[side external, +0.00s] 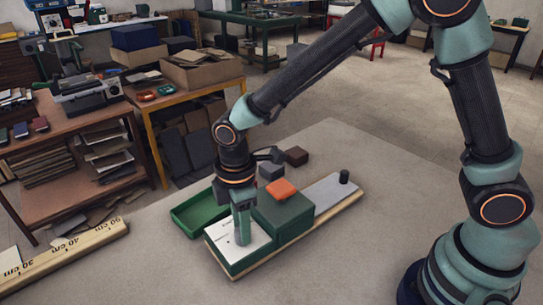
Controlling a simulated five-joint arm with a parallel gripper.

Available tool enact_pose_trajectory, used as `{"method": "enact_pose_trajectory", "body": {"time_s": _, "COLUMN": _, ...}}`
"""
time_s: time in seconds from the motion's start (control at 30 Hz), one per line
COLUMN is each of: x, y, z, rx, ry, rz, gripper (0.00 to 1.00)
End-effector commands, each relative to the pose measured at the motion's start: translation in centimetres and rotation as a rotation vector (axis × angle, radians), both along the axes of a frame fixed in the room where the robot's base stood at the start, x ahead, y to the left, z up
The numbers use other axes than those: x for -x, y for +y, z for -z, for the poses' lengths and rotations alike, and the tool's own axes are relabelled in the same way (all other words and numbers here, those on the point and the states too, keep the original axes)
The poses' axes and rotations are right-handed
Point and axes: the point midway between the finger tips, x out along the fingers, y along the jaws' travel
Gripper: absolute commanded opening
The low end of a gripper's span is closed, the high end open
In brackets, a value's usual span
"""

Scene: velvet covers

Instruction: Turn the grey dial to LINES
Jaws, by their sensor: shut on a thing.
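The grey dial (235,237) sits on a white-topped panel (222,234) at the near end of a long base. My gripper (241,232) points straight down over the panel and is shut on the dial. Its fingers hide much of the dial. The panel has small printed markings, too small to read, so I cannot tell which label the dial points to.
Beside the panel stand a green box (284,220) with an orange block (282,189) and a grey plate with a black knob (344,177). A green tray (190,217) lies left, small dark blocks (297,156) behind. A ruler (70,252) lies at left.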

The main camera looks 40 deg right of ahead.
Motion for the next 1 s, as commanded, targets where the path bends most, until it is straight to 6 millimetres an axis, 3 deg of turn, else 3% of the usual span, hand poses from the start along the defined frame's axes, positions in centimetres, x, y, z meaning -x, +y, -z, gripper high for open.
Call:
{"method": "enact_pose_trajectory", "body": {"time_s": 0.4, "x": -0.1, "y": 0.1, "z": -0.1, "rx": -0.001, "ry": -0.002, "rz": -0.007, "gripper": 0.0}}
{"method": "enact_pose_trajectory", "body": {"time_s": 0.43, "x": -0.1, "y": 0.1, "z": -0.1, "rx": -0.001, "ry": -0.002, "rz": -0.007, "gripper": 0.47}}
{"method": "enact_pose_trajectory", "body": {"time_s": 0.5, "x": 0.0, "y": 0.1, "z": -0.1, "rx": -0.001, "ry": -0.002, "rz": -0.006, "gripper": 0.69}}
{"method": "enact_pose_trajectory", "body": {"time_s": 0.83, "x": 0.0, "y": 0.0, "z": -0.2, "rx": -0.001, "ry": -0.001, "rz": -0.005, "gripper": 0.69}}
{"method": "enact_pose_trajectory", "body": {"time_s": 1.0, "x": -0.1, "y": 0.1, "z": -1.8, "rx": -0.003, "ry": -0.005, "rz": -0.005, "gripper": 0.69}}
